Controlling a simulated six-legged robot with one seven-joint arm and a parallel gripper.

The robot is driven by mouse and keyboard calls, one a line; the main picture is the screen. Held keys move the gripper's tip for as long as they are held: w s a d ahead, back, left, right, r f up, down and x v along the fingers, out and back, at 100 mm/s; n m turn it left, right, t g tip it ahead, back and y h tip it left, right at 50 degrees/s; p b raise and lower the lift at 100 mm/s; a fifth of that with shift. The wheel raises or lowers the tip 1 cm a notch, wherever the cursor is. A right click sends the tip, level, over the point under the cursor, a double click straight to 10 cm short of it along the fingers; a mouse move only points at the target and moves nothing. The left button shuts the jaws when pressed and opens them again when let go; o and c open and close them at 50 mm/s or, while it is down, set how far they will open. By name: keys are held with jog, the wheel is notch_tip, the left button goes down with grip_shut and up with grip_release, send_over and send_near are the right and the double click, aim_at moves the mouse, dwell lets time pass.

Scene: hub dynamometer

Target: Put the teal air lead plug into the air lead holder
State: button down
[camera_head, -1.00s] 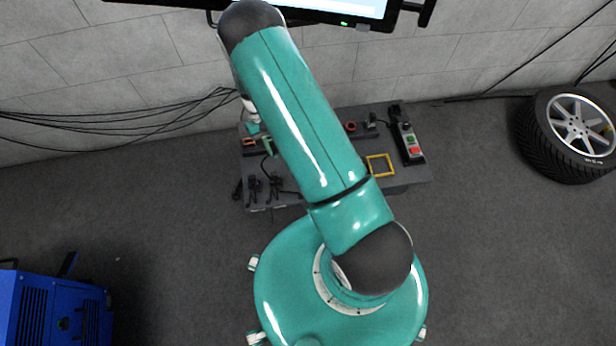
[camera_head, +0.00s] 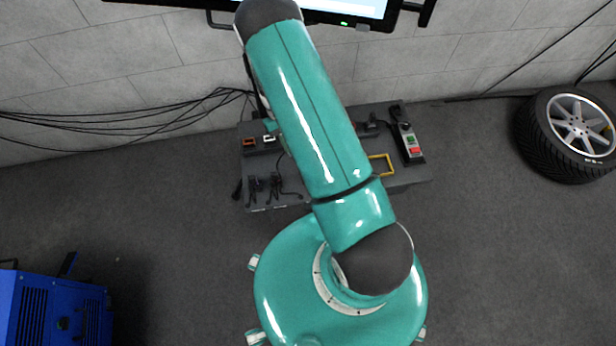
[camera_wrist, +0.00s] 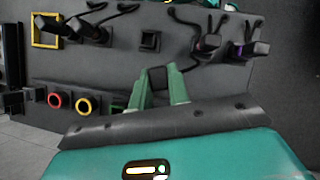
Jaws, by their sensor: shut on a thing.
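In the wrist view my gripper (camera_wrist: 158,88) has its two green fingers closed on a dark block (camera_wrist: 157,77), which I take for the body of the air lead plug. Its teal part cannot be told apart from the fingers. The held piece is over the grey bench (camera_wrist: 120,70), near the row of ring holders. A small green edge (camera_wrist: 117,107), perhaps the air lead holder, shows just left of the fingers, partly hidden by my gripper. In the head view my arm covers most of this area, and only a bit of teal at the gripper shows.
A red ring (camera_wrist: 55,100) and a yellow ring (camera_wrist: 84,106) sit in the same row. Dark plugs with cables (camera_wrist: 210,43) stand on the bench. A yellow square frame (camera_head: 381,165) and a button box (camera_head: 409,144) are at its right. The wall and monitor are behind.

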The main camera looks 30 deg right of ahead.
jog(key=shift+s+d, duration=0.25)
jog(key=shift+d, duration=0.5)
jog(key=shift+s+d, duration=0.3)
jog(key=shift+d, duration=0.4)
jog(key=shift+s+d, duration=0.25)
jog(key=shift+d, duration=0.5)
jog(key=shift+s, duration=0.1)
jog(key=s+a, duration=0.2)
jog(key=s, duration=0.3)
jog(key=shift+s, duration=0.4)
jog(key=shift+a+f, duration=0.1)
jog(key=shift+f, duration=0.05)
notch_tip(320, 180, down, 4)
jog(key=shift+r, duration=0.2)
dwell(0.3)
